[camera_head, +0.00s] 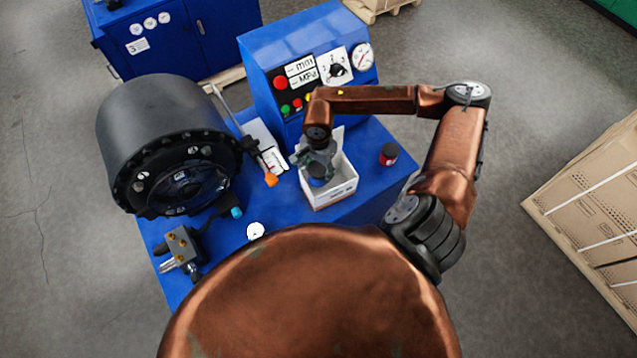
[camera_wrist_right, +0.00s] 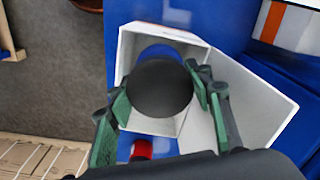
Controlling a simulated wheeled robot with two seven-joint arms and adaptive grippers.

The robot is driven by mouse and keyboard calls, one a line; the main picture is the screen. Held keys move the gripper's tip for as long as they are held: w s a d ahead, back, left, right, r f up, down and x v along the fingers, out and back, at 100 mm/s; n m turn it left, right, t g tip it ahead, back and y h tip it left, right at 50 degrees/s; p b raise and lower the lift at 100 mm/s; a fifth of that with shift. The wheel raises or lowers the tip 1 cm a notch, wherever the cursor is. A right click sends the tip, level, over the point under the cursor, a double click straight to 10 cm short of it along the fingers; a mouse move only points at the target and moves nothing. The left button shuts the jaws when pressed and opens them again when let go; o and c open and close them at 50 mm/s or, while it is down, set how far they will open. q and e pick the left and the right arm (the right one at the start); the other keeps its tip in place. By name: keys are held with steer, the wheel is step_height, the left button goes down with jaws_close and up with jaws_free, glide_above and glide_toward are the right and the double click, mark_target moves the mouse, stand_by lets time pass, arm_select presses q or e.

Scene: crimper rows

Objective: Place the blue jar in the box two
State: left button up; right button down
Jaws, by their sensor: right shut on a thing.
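The blue jar with a dark round lid (camera_wrist_right: 160,88) is held between the green-padded fingers of my right gripper (camera_wrist_right: 160,105). In the head view the jar (camera_head: 317,182) shows just below the right gripper (camera_head: 318,163). It is over or within the mouth of an open white box (camera_head: 334,197), which also shows around it in the wrist view (camera_wrist_right: 127,50). How deep the jar sits, and whether it touches the box floor, cannot be told. No number is readable on the box. My left gripper is out of view.
A red jar with a dark lid (camera_head: 389,154) stands right of the box on the blue bench (camera_head: 365,199). A large black crimper head (camera_head: 170,150) fills the left, with an orange-tipped rod (camera_head: 271,179) near the box. A control panel (camera_head: 310,77) rises behind.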

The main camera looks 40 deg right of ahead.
steer(key=shift+w+f+p, duration=0.1)
steer(key=shift+f+p, duration=1.05)
steer(key=shift+f, duration=4.35)
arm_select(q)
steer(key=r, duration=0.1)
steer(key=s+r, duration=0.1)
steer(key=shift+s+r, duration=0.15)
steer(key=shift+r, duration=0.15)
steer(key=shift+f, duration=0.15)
arm_select(e)
steer(key=shift+f, duration=0.1)
steer(key=c, duration=1.4)
jaws_free()
steer(key=shift+f, duration=0.1)
steer(key=shift+c, duration=0.2)
steer(key=shift+o, duration=0.9)
